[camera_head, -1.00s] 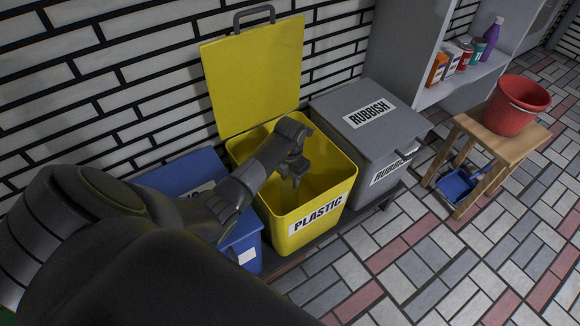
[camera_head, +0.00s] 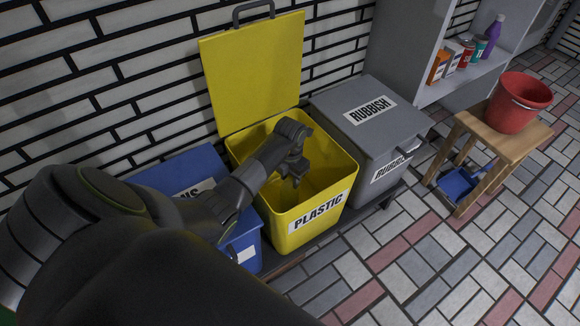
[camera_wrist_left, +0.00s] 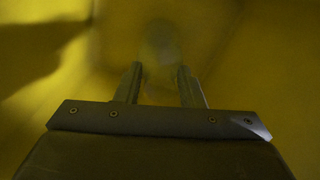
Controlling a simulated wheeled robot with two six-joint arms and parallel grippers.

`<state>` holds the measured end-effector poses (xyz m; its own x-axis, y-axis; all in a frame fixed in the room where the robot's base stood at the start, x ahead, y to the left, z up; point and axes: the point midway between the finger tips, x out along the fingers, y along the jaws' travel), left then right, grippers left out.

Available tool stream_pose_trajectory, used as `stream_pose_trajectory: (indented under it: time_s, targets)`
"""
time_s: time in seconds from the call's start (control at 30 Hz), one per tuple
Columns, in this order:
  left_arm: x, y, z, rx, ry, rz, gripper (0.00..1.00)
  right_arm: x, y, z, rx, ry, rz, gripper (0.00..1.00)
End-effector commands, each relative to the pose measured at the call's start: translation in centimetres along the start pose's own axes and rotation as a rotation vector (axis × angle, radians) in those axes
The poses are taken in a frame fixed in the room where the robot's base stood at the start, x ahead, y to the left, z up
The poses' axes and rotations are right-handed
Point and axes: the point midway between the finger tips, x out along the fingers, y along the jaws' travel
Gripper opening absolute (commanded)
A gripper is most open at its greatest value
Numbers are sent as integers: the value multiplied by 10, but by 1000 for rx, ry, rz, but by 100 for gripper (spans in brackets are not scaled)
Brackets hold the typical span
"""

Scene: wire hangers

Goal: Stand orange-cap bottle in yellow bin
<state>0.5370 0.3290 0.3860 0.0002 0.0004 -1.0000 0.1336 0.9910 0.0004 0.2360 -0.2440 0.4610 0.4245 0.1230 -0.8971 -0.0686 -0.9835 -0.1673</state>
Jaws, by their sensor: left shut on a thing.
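The yellow bin (camera_head: 298,240), labelled PLASTIC, stands open with its lid tipped up against the brick wall. My left gripper (camera_head: 295,181) is inside the bin opening, pointing down. In the left wrist view my left gripper (camera_wrist_left: 160,75) is shut on a pale, see-through thing (camera_wrist_left: 161,45), which looks like the bottle, with yellow bin walls around it. The view is dim and blurred, and no orange cap can be made out. I cannot tell whether the bottle's base touches the bin floor. My right gripper is not in view.
A closed grey bin (camera_head: 340,111) labelled RUBBISH stands right of the yellow bin. A blue bin (camera_head: 186,171) stands left, partly behind my arm. A wooden stool (camera_head: 508,142) with a red bucket (camera_head: 517,105) and a shelf (camera_head: 462,78) with several containers are farther right.

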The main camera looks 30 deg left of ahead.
Motion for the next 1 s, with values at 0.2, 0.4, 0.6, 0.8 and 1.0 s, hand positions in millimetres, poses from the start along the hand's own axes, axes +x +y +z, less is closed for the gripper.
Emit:
stream_pose_trajectory:
  time_s: [0.2, 0.4, 0.6, 0.8, 1.0]
  targets:
    - [0, 0, 0, 0, 0, 0, 52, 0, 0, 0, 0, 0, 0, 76]
    - [0, 0, 0, 0, 0, 0, 61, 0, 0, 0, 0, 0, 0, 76]
    - [-4, 0, 0, 0, -1, 0, 61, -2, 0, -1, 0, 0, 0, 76]
    - [-36, 0, 0, 0, -3, 1, 61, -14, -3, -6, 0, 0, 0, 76]
    - [-86, 1, 1, 1, -3, 2, 61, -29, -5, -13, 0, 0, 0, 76]
